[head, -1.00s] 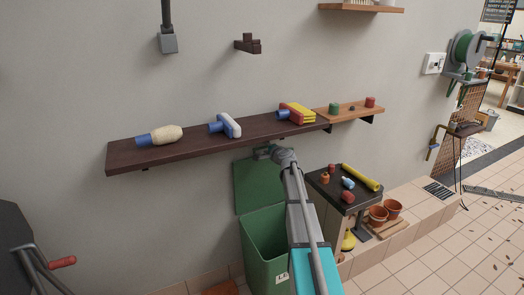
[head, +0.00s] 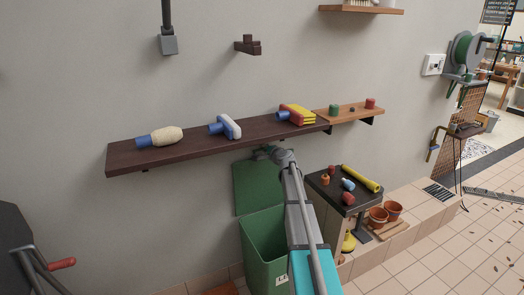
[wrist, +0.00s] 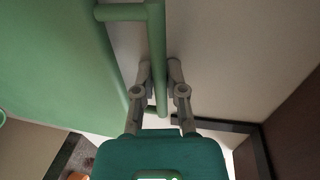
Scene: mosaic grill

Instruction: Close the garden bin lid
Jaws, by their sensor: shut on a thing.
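The green garden bin (head: 264,250) stands against the wall below the dark shelf, with its mouth open. Its green lid (head: 256,190) stands up nearly vertical behind the mouth, close to the wall; it also fills the left of the wrist view (wrist: 55,60). My gripper (head: 268,152) is at the lid's top edge, just under the shelf. In the wrist view my gripper (wrist: 160,75) has its two fingers on either side of the green bar handle (wrist: 157,45), shut on it. My forearm hides part of the bin's right side.
The dark shelf (head: 190,146), holding brushes and a sponge, runs just above my gripper. A small black-topped stand (head: 325,188) with small items is to the right, beside terracotta pots (head: 378,217). A red crank handle (head: 62,263) sticks out at the lower left.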

